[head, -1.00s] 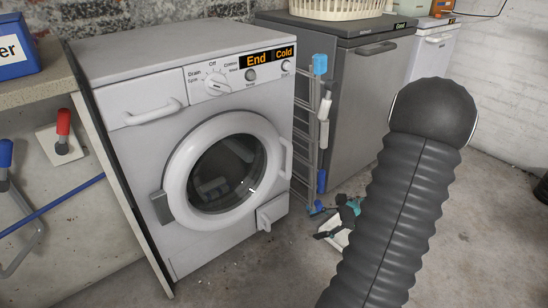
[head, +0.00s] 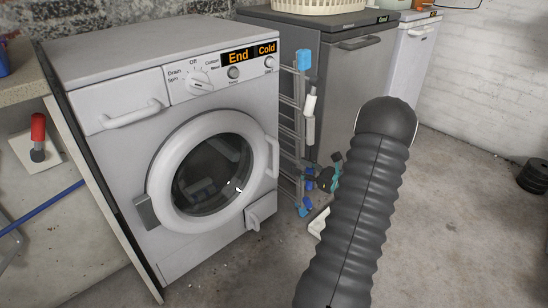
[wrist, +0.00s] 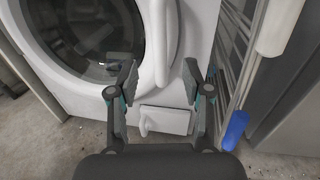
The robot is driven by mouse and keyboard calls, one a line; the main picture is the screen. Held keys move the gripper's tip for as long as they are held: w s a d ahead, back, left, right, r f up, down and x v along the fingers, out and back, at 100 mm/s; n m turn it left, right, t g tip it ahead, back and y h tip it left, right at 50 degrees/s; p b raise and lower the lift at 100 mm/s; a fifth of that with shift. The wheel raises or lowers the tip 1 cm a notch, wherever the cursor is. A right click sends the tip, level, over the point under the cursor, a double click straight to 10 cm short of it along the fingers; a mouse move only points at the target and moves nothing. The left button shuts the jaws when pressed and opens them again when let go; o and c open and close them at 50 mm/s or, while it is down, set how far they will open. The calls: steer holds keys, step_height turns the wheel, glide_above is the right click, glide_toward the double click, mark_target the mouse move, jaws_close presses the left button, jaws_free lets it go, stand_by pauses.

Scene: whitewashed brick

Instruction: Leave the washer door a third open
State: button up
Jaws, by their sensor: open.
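The white front-loading washer (head: 100,175) stands at the left in the head view. Its round door (head: 160,182) looks shut, with a grey hinge on the left and a white handle (head: 272,156) on the right rim. My gripper (head: 312,180) is to the right of the handle, partly behind my arm. In the wrist view my gripper (wrist: 159,78) is open and empty, with dark fingers and teal parts. The handle (wrist: 174,35) shows ahead, between the fingertips and apart from them.
A folded drying rack (head: 302,130) with blue and white parts stands right of the washer, close to my gripper. A grey appliance (head: 345,95) stands behind it. A small white flap (head: 262,212) sits low on the washer.

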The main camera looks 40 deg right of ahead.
mark_target(278, 157)
steer(key=x, duration=1.1)
steer(key=shift+f, duration=0.1)
steer(key=shift+s, duration=0.1)
